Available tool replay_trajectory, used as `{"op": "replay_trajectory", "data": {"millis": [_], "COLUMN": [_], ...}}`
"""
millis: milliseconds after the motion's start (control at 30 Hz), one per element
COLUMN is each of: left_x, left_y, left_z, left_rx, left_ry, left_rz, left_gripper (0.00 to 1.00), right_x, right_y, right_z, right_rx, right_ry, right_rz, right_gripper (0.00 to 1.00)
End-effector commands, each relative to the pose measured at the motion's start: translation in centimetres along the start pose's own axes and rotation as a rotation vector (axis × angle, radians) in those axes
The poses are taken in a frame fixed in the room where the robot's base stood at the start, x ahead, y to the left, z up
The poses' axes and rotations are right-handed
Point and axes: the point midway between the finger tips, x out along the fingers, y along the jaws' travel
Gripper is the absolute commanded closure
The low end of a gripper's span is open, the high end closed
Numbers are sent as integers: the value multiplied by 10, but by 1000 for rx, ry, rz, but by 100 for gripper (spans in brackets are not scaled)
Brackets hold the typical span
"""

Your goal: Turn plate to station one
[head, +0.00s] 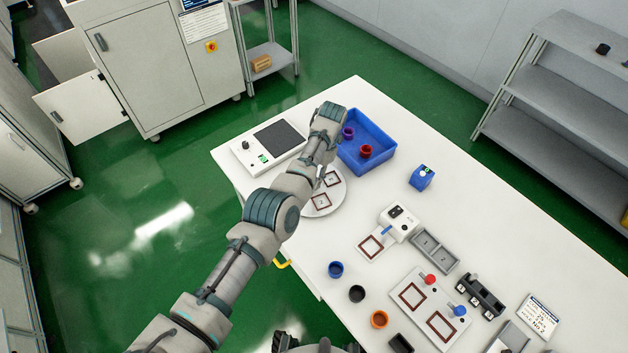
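The round white plate (314,207) lies on the white table, left of its middle, with dark red square outlines on top. My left arm crosses over it and hides part of its left and upper side. My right gripper is not in view. I cannot read any station marking by the plate.
A control box with a dark screen (279,139) stands behind the plate. The blue bin (384,168) holds a purple and a red cup. A blue box (422,178), a white switch unit (398,219) and a board with red squares (409,317) stand to the right. Loose cups line the front edge.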

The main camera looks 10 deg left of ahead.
Motion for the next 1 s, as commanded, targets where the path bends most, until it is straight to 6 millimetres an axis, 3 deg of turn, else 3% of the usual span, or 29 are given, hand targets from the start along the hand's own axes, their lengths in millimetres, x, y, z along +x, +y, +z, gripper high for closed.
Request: {"op": "replay_trajectory", "data": {"millis": [333, 800, 833, 900, 933, 1000], "left_x": [0, 0, 0, 0, 0, 0], "left_y": [1, 0, 0, 0, 0, 0], "left_z": [0, 0, 0, 0, 0, 0], "left_rx": [-112, -122, -122, -122, -122, -122], "left_ry": [-1, 2, 2, 2, 2, 2], "left_rz": [-40, -46, -46, -46, -46, -46], "left_gripper": [100, 100, 71, 54, 48, 48], "right_x": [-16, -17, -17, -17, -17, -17], "right_y": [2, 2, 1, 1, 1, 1], "right_z": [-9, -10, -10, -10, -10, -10], "right_rx": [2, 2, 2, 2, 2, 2], "right_ry": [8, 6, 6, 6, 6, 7], "right_rz": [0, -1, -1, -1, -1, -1], "right_gripper": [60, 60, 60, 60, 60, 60]}}
